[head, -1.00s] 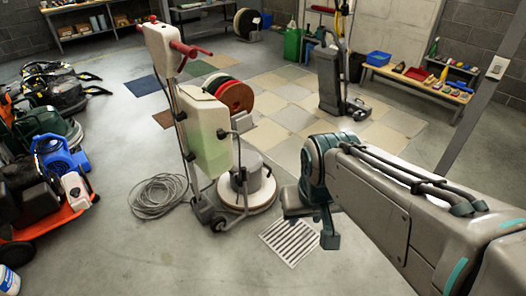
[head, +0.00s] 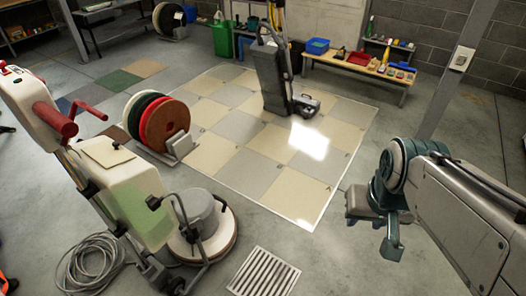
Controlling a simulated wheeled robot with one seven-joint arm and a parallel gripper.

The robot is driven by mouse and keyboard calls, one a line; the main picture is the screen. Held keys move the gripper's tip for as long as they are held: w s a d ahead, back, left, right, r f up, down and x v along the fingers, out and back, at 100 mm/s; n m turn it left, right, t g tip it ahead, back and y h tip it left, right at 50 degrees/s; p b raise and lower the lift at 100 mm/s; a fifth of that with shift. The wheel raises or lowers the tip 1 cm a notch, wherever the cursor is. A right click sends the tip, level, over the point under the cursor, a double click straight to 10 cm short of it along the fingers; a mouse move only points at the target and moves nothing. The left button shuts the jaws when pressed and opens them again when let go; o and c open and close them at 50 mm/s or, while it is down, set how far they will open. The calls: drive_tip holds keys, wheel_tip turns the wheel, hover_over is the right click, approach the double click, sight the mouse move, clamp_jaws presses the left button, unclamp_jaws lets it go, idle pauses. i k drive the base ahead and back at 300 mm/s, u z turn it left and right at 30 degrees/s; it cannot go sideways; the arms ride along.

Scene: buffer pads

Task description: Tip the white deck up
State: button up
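A floor buffer with a pale grey-white round deck (head: 222,243) stands at the lower left in the head view. The deck looks flat on the floor, with a grey motor housing (head: 202,214) on top. The buffer's cream tank (head: 120,185) with a greenish lower part and its leaning handle with red grips (head: 62,122) rise to the left of the deck. My gripper (head: 378,228) hangs at the right, well apart from the deck and touching nothing visible. Its fingers are seen poorly, so I cannot tell whether it is open or shut.
A floor drain grate (head: 264,272) lies right of the deck. A rack of round pads (head: 165,125) stands behind the buffer. An upright machine (head: 272,75) stands on the tiled area (head: 235,125). A coiled cable (head: 92,265) lies at lower left.

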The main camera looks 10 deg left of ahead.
sight(216, 222)
drive_tip(key=z, duration=0.05)
drive_tip(key=i, duration=1.3)
drive_tip(key=u, duration=1.2)
drive_tip(key=i, duration=0.9)
drive_tip(key=u, duration=1)
